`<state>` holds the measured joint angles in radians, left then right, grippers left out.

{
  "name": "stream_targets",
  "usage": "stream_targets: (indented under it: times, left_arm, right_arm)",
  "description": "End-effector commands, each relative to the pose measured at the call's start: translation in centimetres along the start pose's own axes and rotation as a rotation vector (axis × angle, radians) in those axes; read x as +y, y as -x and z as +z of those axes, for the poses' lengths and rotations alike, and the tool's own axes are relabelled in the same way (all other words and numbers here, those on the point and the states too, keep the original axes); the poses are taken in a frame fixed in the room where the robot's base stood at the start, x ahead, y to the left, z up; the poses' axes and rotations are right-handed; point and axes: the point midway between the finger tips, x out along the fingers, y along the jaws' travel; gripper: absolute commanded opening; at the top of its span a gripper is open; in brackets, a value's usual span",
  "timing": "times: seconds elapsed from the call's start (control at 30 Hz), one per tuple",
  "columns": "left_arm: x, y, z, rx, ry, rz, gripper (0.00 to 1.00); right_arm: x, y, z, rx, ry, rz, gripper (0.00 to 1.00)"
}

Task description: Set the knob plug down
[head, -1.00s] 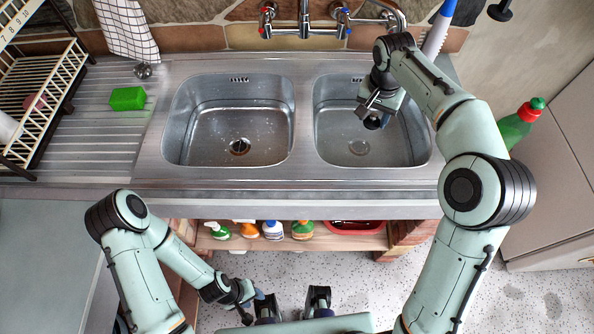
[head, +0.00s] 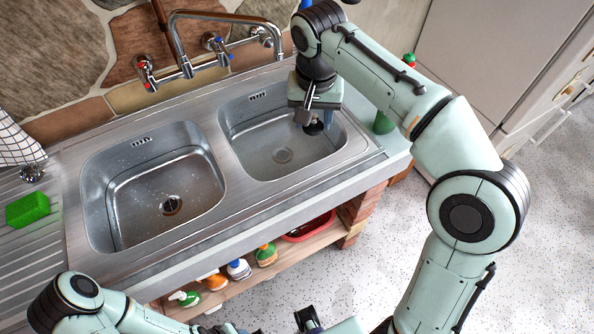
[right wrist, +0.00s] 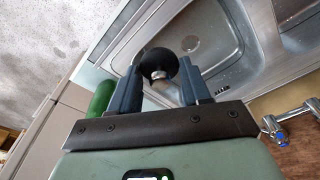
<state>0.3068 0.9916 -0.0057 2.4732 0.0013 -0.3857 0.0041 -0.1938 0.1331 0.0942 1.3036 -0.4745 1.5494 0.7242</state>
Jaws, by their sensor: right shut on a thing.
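The knob plug (right wrist: 158,62), a black disc with a small metal knob, is held between the fingertips of my right gripper (right wrist: 160,78) in the right wrist view. In the head view, my right gripper (head: 306,115) points down over the right end of the right basin (head: 240,122), and the plug (head: 313,128) shows as a dark disc below it. The plug is in the air, apart from the sink; its exact height is hard to tell. My left gripper (head: 222,329) is mostly cut off at the bottom edge, so its fingers cannot be judged.
The left basin (head: 105,190) is empty. A green sponge (head: 28,209) lies on the drainer at the left. Taps (head: 185,68) stand behind the basins. A green bottle (head: 384,122) stands past the sink's right end. Several bottles and a red tub (head: 312,228) sit on the shelf below.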

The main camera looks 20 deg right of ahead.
Motion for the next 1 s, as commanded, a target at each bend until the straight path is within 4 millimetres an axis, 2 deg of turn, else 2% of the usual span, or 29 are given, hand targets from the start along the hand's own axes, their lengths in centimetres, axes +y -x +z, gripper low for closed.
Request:
stream_targets:
  times: [0.03,0.1,0.4,0.5,0.67,0.9,1.0]
  left_arm:
    - [-0.4,-0.9,0.2,-0.004,0.002,-0.002,0.43]
    - [-0.7,-1.5,0.3,-0.007,0.003,-0.002,0.43]
    - [-1.3,-3.1,0.6,-0.013,0.005,-0.005,0.43]
    - [-1.4,-3.3,0.6,-0.014,0.005,-0.005,0.43]
    - [-1.4,-3.4,0.6,-0.014,0.006,-0.005,0.43]
    - [-1.7,-4.0,0.6,-0.016,0.006,-0.006,0.43]
    - [-1.7,-4.0,0.6,-0.016,0.006,-0.006,0.43]
  right_arm:
    - [0.1,-1.9,0.3,-0.006,-0.001,0.005,0.17]
    - [0.1,-3.9,0.6,-0.007,0.000,0.005,0.17]
    - [0.1,-11.2,1.4,-0.005,-0.001,0.003,0.17]
    - [0.1,-12.6,1.6,-0.003,-0.001,0.001,0.17]
    - [0.0,-13.8,1.7,-0.002,-0.001,0.001,0.17]
    - [0.0,-17.2,2.1,-0.003,-0.001,0.002,0.17]
    - [0.0,-17.6,2.1,-0.001,-0.001,0.001,0.17]
